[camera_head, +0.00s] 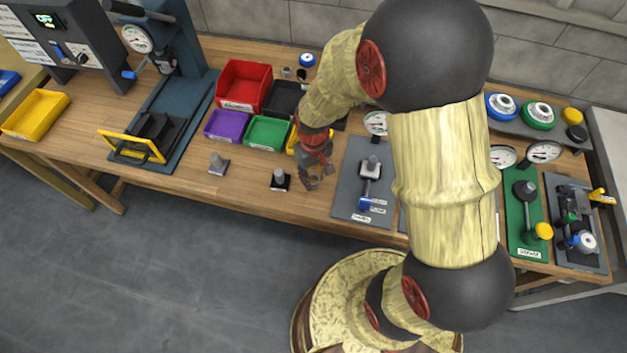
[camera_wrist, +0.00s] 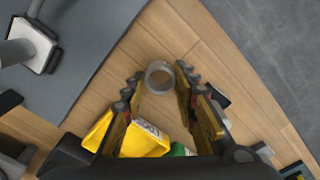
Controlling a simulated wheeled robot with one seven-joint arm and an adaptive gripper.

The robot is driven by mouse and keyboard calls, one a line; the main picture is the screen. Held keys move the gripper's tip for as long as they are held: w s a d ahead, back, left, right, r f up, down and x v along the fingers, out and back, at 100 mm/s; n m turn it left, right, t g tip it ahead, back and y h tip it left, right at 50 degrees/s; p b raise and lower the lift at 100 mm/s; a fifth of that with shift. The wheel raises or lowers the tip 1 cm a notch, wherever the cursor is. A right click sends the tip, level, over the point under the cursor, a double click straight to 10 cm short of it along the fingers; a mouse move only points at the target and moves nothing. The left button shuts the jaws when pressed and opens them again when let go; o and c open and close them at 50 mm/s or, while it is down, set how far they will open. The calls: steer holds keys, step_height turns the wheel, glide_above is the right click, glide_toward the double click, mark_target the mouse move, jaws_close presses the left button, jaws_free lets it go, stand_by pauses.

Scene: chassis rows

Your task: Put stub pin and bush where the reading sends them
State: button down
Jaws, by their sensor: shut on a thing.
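My gripper (camera_head: 318,178) is over the front of the wooden bench. In the wrist view its fingers (camera_wrist: 160,80) are closed around a grey ring-shaped bush (camera_wrist: 159,67), held at the fingertips with its hole visible. In the head view the bush is too small to make out. Two grey pins stand on the bench left of the gripper: one on a grey base (camera_head: 218,163), one on a black base (camera_head: 280,181). I cannot tell which is the stub pin. A dial gauge (camera_head: 137,38) and a lit display (camera_head: 47,21) are at the left; their readings are illegible.
Red (camera_head: 243,84), purple (camera_head: 226,125) and green (camera_head: 268,133) bins stand behind the pins. A yellow bin (camera_wrist: 140,138) lies close behind my gripper. A grey plate (camera_head: 352,203) with a fixture is just right of it. Bare bench lies between the pins and the front edge.

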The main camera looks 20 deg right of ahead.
steer(key=shift+f, duration=0.8)
steer(key=shift+f, duration=0.2)
steer(key=c, duration=1.4)
jaws_free()
